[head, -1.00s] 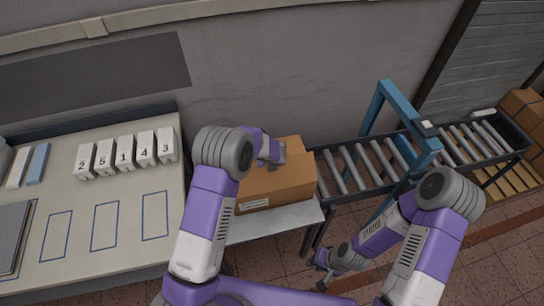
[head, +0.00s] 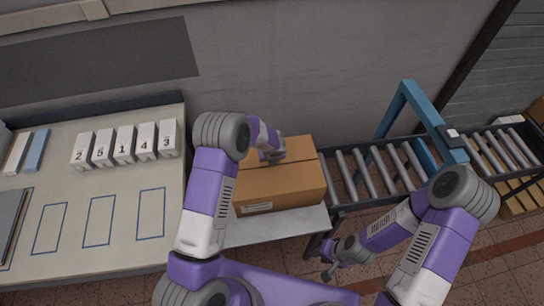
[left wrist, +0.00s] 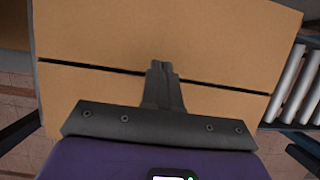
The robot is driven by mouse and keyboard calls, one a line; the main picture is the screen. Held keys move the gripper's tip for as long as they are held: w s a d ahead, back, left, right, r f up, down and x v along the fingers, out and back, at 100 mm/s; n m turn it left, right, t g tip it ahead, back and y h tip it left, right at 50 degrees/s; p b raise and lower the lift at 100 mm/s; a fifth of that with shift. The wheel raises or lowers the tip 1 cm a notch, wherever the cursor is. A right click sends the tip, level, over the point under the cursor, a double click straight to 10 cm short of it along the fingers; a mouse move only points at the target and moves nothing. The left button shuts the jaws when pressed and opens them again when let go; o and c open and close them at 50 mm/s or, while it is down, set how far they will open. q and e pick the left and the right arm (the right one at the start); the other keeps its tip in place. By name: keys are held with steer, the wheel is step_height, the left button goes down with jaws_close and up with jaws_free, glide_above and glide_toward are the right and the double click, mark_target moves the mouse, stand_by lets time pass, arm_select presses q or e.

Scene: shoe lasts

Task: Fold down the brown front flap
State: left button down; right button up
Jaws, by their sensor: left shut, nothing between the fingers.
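A brown cardboard box (head: 258,196) stands on a small light table beside the roller conveyor. Its top shows two flaps split by a dark seam, the front flap (head: 295,181) and the back flap (head: 298,147). The front flap lies about level with the back one. In the left wrist view the front flap (left wrist: 225,102) is nearer me and partly hidden by my gripper. My left gripper (left wrist: 160,67) is shut and empty, its tips over the box top at the seam; I cannot tell whether they touch. My right gripper (head: 326,264) seems open and empty, low before the conveyor.
A roller conveyor (head: 372,172) with a blue frame (head: 437,116) stands right of the box. A worktable (head: 120,235) at left carries several numbered white blocks (head: 124,145) and outlined rectangles. A grey wall closes the back.

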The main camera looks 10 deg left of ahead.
arm_select(q)
steer(key=shift+w+a+f, duration=0.1)
steer(key=shift+w+f, duration=0.1)
steer(key=shift+f, duration=0.3)
steer(key=shift+r, duration=0.15)
steer(key=shift+r+p, duration=0.65)
steer(key=shift+r, duration=0.3)
steer(key=w+a+r+p, duration=0.3)
steer(key=w+r, duration=0.3)
steer(key=r, duration=0.4)
steer(key=shift+w+r, duration=0.15)
steer(key=shift+w, duration=0.05)
